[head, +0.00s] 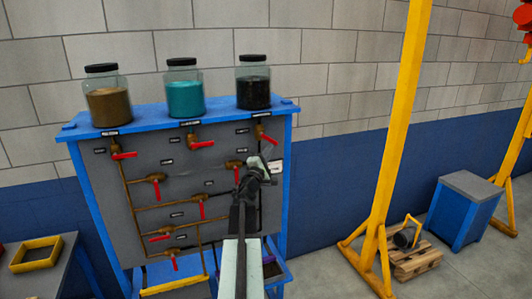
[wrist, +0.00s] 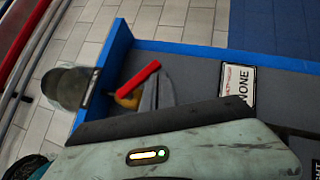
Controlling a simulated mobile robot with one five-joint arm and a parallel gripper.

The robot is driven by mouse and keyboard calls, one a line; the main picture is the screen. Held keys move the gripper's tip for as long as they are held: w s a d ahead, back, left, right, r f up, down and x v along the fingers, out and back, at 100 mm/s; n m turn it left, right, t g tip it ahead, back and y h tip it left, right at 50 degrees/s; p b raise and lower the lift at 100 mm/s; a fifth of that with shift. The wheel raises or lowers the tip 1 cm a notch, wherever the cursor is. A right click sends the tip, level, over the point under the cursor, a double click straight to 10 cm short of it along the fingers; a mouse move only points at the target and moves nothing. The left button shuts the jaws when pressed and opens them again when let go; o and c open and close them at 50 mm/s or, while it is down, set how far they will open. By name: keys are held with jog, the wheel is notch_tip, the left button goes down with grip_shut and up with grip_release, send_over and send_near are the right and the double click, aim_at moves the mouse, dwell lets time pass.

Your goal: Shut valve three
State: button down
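A grey panel (head: 150,190) in a blue frame carries brown pipes and several brass valves with red handles. Their small tags are too small to read in the head view, so I cannot tell which is valve three. The top right valve (head: 264,137) sits below the jar of dark stuff, its red handle slanting down to the right. The wrist view shows a valve with a red handle (wrist: 138,80) close to a grey fingertip; I cannot tell if they touch. My gripper (head: 260,172) is in front of the panel's right side; its opening is unclear.
Jars with brown (head: 109,104), teal (head: 185,90) and dark (head: 253,84) contents stand on the blue shelf. A yellow post (head: 397,120) stands to the right; a grey table (head: 38,275) is at lower left.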

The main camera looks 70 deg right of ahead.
jog(key=shift+s+d+r+p, duration=1.05)
jog(key=shift+s+r, duration=0.05)
jog(key=shift+s, duration=0.15)
dwell(0.3)
jog(key=s+a+f+b, duration=0.2)
jog(key=f+b, duration=0.3)
jog(key=s+a+f+b, duration=0.2)
jog(key=a+f+b, duration=0.1)
jog(key=f+b, duration=0.3)
jog(key=shift+s+a, duration=0.15)
jog(key=shift+s, duration=0.2)
